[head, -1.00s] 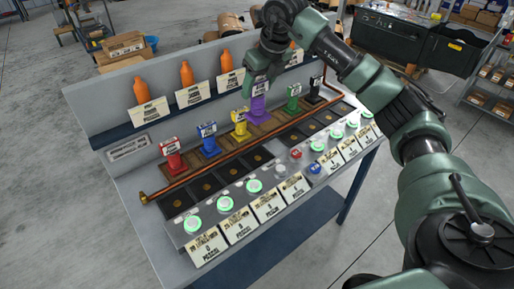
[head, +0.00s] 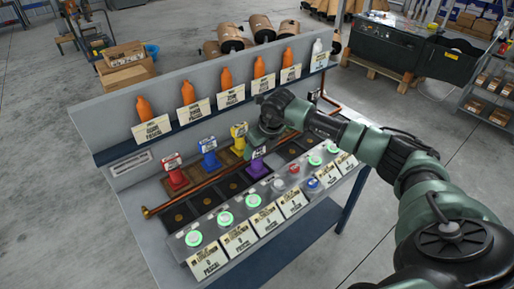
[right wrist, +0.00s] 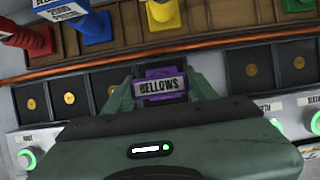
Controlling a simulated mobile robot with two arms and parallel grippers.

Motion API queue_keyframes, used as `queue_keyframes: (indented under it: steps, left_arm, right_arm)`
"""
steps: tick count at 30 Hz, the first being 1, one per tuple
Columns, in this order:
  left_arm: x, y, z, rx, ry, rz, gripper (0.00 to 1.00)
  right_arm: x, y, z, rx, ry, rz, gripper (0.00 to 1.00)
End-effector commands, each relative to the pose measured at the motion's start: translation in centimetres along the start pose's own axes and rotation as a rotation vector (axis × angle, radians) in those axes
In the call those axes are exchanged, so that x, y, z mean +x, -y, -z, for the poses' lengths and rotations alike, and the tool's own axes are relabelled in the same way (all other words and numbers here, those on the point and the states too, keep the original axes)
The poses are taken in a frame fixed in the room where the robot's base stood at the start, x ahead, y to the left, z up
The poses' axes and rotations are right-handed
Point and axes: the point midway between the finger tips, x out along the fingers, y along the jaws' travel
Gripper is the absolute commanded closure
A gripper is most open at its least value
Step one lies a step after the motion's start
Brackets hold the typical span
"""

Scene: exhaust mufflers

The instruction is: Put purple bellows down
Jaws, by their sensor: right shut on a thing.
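The purple bellows (head: 257,169) stands in the front row of dark square pads, on the near side of the copper pipe. My right gripper (head: 260,151) reaches down from above and is shut on it. In the right wrist view the bellows (right wrist: 160,74), with its "BELLOWS" label, sits between the two green fingers of the gripper (right wrist: 160,90). Its base is hidden, so I cannot tell whether it touches the pad under it. My left gripper is not in view.
Red (head: 175,178), blue (head: 208,155) and yellow (head: 239,137) bellows stand on the wooden strip behind the copper pipe (head: 195,190). Bare pads (head: 205,202) lie to the left of the purple bellows. Lit green buttons (head: 224,219) line the front panel. Orange bottles (head: 188,93) stand on the back shelf.

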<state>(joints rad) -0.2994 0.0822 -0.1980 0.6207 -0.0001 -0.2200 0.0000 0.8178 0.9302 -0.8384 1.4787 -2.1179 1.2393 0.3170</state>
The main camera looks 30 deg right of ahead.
Motion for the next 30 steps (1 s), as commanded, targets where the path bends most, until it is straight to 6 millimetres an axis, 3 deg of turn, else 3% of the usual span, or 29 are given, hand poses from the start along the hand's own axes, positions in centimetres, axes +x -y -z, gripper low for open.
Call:
queue_keyframes:
  steps: [9, 10, 12, 25, 30]
  left_arm:
    - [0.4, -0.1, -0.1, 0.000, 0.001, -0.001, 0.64]
    - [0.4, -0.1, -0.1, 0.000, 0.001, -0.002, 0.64]
    - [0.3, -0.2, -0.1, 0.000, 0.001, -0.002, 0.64]
    - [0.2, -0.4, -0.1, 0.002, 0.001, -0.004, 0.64]
    - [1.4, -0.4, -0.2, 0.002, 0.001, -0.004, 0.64]
  right_arm:
    - [0.3, 0.0, 0.0, 0.000, 0.003, 0.000, 1.00]
    - [0.3, 0.0, 0.1, 0.000, 0.001, 0.000, 0.41]
    - [0.2, 0.0, 0.1, 0.000, 0.001, 0.000, 0.22]
    - [-0.4, 0.1, -0.1, 0.000, 0.003, 0.001, 0.22]
    - [-3.2, 0.1, -0.1, -0.002, 0.007, 0.002, 0.22]
